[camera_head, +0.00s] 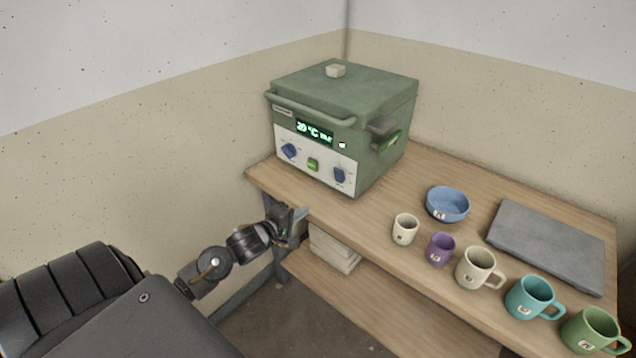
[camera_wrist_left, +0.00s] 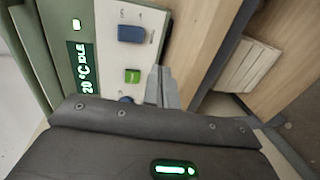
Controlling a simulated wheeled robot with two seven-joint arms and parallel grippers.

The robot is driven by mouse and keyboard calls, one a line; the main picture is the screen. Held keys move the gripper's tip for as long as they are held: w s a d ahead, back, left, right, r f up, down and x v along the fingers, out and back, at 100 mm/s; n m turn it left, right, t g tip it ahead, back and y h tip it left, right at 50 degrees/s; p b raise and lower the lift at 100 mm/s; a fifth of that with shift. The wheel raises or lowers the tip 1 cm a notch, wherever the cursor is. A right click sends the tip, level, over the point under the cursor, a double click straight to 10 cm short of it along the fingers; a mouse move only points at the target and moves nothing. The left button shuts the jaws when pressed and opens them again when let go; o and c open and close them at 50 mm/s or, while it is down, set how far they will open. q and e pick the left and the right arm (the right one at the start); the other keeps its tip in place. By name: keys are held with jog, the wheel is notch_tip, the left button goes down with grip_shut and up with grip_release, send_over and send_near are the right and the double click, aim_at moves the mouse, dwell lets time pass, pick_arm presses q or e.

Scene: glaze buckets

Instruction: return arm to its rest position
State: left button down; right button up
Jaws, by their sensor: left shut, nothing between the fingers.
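My left gripper (camera_head: 300,214) is shut and empty. It is at the left front edge of the wooden table, below and in front of the green kiln (camera_head: 345,110). In the left wrist view the shut fingers (camera_wrist_left: 162,88) point toward the table edge beside the kiln's control panel (camera_wrist_left: 125,60). The kiln's lid is down and its display reads 20 °C with small text beside it, which reads IDLE in the wrist view. My right gripper is not in view.
The wooden table (camera_head: 400,190) holds a blue bowl (camera_head: 447,205), a cream cup (camera_head: 404,229), a purple cup (camera_head: 440,249), a beige mug (camera_head: 478,268), a teal mug (camera_head: 530,298), a green mug (camera_head: 592,331) and a grey slab (camera_head: 548,246). White slabs (camera_head: 334,250) lie on the lower shelf.

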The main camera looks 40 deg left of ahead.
pick_arm(q)
jog(key=s+a+f+m+g+y, duration=0.15)
jog(key=s+f+m, duration=0.3)
jog(key=f, duration=0.55)
jog(key=s+a+f+m+g, duration=0.1)
jog(key=s+f+m+g, duration=0.3)
jog(key=f, duration=0.6)
jog(key=s+a+f+m+g+y, duration=0.15)
jog(key=s+f+m, duration=0.35)
jog(key=f, duration=0.6)
jog(key=s+d+f+m+g, duration=0.2)
jog(key=s+d+f+m, duration=0.15)
jog(key=s+f, duration=0.55)
jog(key=s+d+f+m+g, duration=0.2)
jog(key=s+d+f+g, duration=0.15)
jog(key=s+f, duration=0.5)
jog(key=s+d+f+g+h, duration=0.2)
jog(key=s+d, duration=0.8)
jog(key=s, duration=0.4)
jog(key=shift+s+f+m, duration=0.15)
jog(key=shift+m, duration=0.25)
